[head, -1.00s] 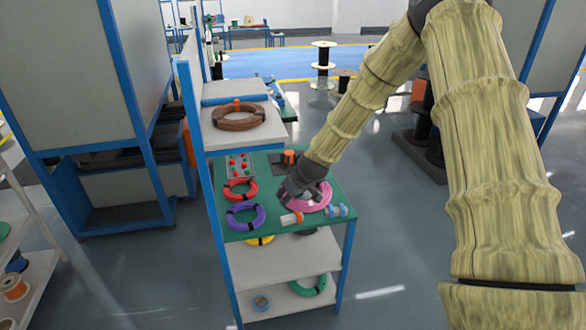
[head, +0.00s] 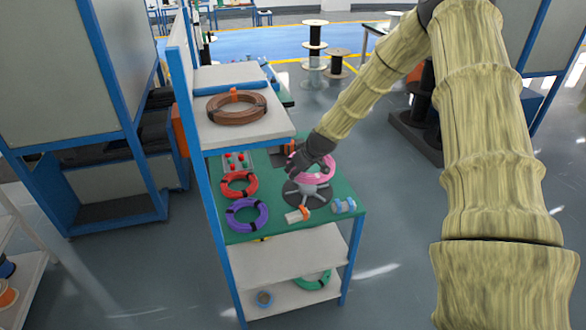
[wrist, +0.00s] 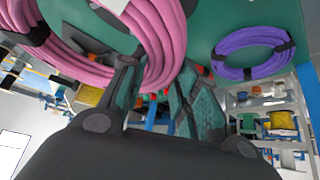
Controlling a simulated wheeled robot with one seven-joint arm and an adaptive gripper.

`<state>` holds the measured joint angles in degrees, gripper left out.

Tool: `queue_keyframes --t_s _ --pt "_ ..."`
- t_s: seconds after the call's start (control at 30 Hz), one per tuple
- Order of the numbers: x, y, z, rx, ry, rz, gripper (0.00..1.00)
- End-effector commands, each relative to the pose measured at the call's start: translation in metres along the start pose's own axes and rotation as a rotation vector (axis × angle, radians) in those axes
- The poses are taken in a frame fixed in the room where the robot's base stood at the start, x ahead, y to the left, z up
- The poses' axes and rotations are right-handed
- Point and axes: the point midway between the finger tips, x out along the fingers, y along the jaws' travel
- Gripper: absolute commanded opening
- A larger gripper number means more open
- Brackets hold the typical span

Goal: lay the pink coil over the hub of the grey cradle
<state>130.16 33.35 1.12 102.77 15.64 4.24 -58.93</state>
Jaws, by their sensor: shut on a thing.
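The pink coil (head: 329,168) is a thick ring with dark bands, near the right side of the green table top. My gripper (head: 298,173) is shut on its left side. In the wrist view, the pink coil (wrist: 160,35) fills the top middle, its strands passing between the two fingers of my gripper (wrist: 158,88). The grey cradle (head: 316,202) has a dark round base with pale arms and a hub, and stands on the green table. The coil appears raised above and behind the hub, tilted. The gripper and coil partly hide the cradle's far side.
A purple coil (head: 247,230) and a red coil (head: 224,186) lie left of the cradle. An orange-and-white piece (head: 297,215) and a blue-and-white piece (head: 344,206) lie near the front edge. A brown coil (head: 212,108) sits on the upper shelf (head: 265,135).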

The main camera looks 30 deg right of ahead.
Motion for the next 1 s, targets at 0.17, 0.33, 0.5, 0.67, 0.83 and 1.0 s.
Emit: queue_keyframes --t_s 0.17,0.33,0.5,0.67,0.83,1.0 --pt "0.022 -0.003 0.009 -0.004 -0.005 -0.002 0.00" --pt "0.034 -0.002 0.017 -0.002 -0.004 -0.002 0.00" --pt "0.047 -0.004 0.025 -0.004 -0.004 -0.003 0.00" --pt "0.058 -0.005 0.031 -0.004 -0.004 -0.004 0.00" --pt "0.063 -0.005 0.034 -0.005 -0.003 -0.003 0.00" --pt "0.063 -0.005 0.034 -0.006 -0.003 -0.003 0.00"
